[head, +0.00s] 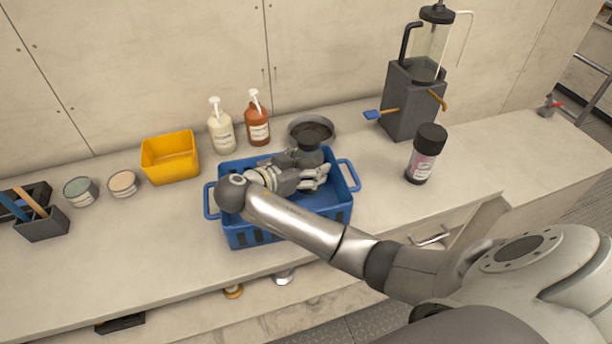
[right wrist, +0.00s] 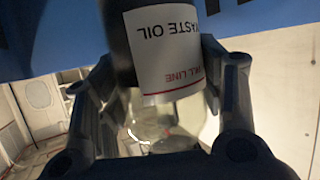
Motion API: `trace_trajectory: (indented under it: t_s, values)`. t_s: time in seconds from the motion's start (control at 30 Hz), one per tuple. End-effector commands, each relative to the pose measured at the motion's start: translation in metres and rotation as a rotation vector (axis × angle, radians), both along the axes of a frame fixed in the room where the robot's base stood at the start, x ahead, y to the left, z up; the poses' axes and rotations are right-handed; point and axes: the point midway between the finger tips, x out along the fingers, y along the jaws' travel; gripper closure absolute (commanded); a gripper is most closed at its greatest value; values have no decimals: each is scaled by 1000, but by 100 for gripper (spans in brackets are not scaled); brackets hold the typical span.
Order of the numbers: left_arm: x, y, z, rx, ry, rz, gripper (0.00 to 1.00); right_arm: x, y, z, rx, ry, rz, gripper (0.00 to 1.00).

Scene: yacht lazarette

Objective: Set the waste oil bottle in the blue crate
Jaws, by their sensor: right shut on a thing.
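The blue crate (head: 290,229) stands on the counter in the head view, with a handle at each end. My right gripper (head: 310,174) is inside or just over the crate, shut on the waste oil bottle (head: 308,153). In the head view only a dark upper part of the bottle shows behind the fingers. In the right wrist view the bottle (right wrist: 165,42) sits between both fingers, its white "WASTE OIL" label upside down in the picture. Blue crate wall (right wrist: 50,40) shows behind it. Whether the bottle touches the crate floor is hidden. My left gripper is not in view.
A yellow bin (head: 171,158), two pump bottles (head: 221,130) (head: 257,122) and a dark bowl (head: 312,128) stand left of and behind the crate. A black-capped jar (head: 424,160) and a grey pump unit (head: 410,100) stand right. The counter's right end is mostly clear.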

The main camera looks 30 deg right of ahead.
Motion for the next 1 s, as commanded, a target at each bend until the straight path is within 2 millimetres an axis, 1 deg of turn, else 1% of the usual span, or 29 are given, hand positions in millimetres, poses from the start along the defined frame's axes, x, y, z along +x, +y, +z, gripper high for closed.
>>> trace_trajectory:
  t_s: [0.03,0.33,0.43,0.5,0.6,0.93,0.97,1.0]
  values:
    - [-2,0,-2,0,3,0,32,5,-4,-6,-4,0,-4,62]
    - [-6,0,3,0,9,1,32,18,-9,-24,0,0,-1,62]
    - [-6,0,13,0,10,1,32,17,-9,-37,-1,4,1,62]
    - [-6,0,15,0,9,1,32,17,-9,-45,-2,3,0,62]
    - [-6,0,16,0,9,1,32,17,-8,-52,1,1,1,62]
    - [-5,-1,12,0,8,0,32,17,-8,-58,2,0,2,62]
    - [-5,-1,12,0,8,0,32,17,-8,-58,2,0,1,37]
    - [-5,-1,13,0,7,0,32,17,-8,-56,1,0,2,31]
